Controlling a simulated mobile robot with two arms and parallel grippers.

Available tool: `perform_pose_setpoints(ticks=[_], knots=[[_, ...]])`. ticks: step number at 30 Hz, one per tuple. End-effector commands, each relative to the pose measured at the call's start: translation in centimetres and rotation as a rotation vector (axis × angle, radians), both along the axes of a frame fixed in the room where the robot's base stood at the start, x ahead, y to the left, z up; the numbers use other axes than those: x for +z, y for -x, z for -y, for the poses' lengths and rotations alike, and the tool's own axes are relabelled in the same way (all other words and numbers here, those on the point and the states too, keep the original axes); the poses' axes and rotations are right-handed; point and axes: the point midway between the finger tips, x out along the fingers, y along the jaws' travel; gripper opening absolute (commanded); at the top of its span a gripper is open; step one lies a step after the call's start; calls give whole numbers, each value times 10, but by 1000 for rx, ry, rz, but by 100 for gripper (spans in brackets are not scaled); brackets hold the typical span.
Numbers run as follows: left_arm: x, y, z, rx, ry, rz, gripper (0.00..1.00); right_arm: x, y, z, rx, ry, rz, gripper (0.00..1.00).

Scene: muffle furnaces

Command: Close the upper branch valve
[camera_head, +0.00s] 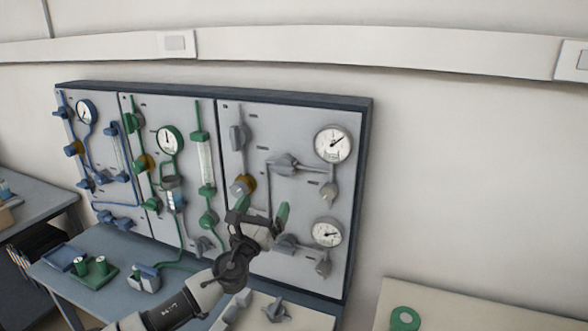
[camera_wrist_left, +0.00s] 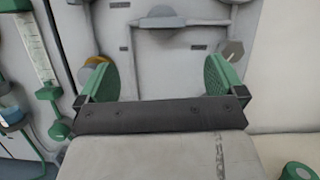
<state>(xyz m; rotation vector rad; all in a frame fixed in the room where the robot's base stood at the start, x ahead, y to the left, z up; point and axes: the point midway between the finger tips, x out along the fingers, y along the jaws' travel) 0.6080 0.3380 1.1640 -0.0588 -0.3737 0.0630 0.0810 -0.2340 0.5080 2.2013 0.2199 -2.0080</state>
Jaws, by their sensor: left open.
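The grey panel (camera_head: 300,120) on the right of the board carries two branches. The upper branch valve (camera_head: 286,164) is a grey valve with a winged handle, left of the upper gauge (camera_head: 332,144). It seems to show at the top of the left wrist view (camera_wrist_left: 158,19). My left gripper (camera_head: 262,213) is open, with green finger pads, in front of the panel and below that valve. In the left wrist view the fingers (camera_wrist_left: 160,80) stand wide apart with nothing between them. My right gripper is not in view.
A lower gauge (camera_head: 327,232) and small grey knobs (camera_head: 329,189) sit right of the valves. A yellow-collared grey knob (camera_head: 243,185) lies to the left. Green and blue panels stand further left. A green ring (camera_head: 405,318) lies on the pale table.

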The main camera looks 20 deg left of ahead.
Motion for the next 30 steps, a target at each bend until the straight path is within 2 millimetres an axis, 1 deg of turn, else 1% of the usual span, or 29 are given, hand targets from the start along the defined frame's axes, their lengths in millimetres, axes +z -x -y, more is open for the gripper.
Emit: perform_pose_setpoints(ticks=[1, 5, 8, 13, 19, 24, 30], knots=[[8, -2, -1, 6, -48, 12, 98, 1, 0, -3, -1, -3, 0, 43], [16, -11, -1, 8, -80, 19, 98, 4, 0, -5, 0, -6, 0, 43], [23, -25, -2, 10, -75, 20, 98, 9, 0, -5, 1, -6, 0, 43], [36, -57, -3, 9, -72, 19, 98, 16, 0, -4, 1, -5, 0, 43], [45, -86, -5, 9, -71, 18, 98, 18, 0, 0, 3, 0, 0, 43], [50, -98, -6, 8, -70, 17, 98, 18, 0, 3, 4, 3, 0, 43], [51, -102, -6, 6, -71, 16, 98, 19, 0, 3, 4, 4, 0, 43]])
